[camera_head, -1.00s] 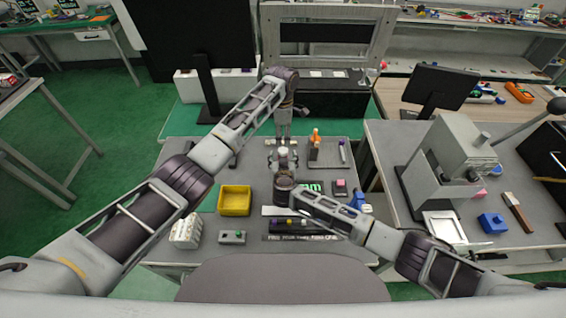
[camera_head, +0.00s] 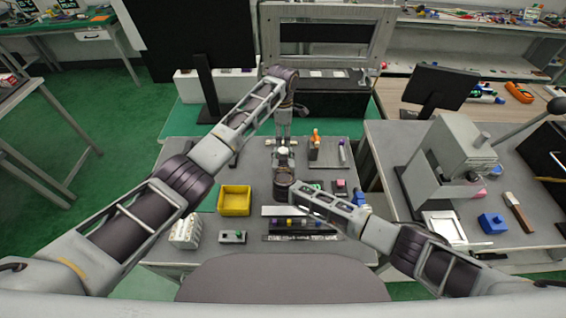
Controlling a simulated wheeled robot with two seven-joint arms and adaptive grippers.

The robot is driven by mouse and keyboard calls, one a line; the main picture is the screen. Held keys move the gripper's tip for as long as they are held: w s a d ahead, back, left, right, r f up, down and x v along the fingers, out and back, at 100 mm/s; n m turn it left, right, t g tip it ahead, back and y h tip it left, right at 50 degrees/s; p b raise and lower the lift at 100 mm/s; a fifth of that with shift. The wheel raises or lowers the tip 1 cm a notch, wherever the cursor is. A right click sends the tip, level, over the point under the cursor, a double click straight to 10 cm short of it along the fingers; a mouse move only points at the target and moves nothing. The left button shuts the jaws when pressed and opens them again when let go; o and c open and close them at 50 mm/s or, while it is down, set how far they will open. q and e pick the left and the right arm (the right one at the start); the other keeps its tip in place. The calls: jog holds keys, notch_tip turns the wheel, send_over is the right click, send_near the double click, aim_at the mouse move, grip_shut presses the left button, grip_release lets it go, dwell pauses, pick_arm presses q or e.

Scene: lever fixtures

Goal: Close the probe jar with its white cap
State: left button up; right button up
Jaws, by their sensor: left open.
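My left arm reaches in from the left and bends down at the back middle of the table. Its gripper (camera_head: 284,139) points down there and is open. My right gripper (camera_head: 284,160) reaches away from me just in front of it, with its wrist below. A small pale, whitish thing (camera_head: 283,150) shows between the two grippers. It is too small to tell whether it is the white cap or the jar's top. The rest of the jar is hidden or cannot be made out. Whether the right fingers are shut on anything is unclear.
A yellow bin (camera_head: 234,201) stands left of my right wrist. A white rack (camera_head: 186,231), a grey button box (camera_head: 232,237) and a black strip with coloured pieces (camera_head: 303,224) lie at the front. An upright orange-topped tool (camera_head: 316,137) stands at the back right.

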pick_arm(q)
jog(key=shift+o, duration=0.4)
pick_arm(e)
grip_shut()
pick_arm(q)
jog(key=o, duration=0.5)
jog(key=shift+r, duration=6)
pick_arm(e)
jog(key=o, duration=0.6)
grip_release()
jog(key=shift+o, duration=0.2)
jog(key=shift+s, duration=0.15)
jog(key=v, duration=1.1)
jog(key=shift+s+r, duration=0.25)
jog(key=shift+s, duration=0.05)
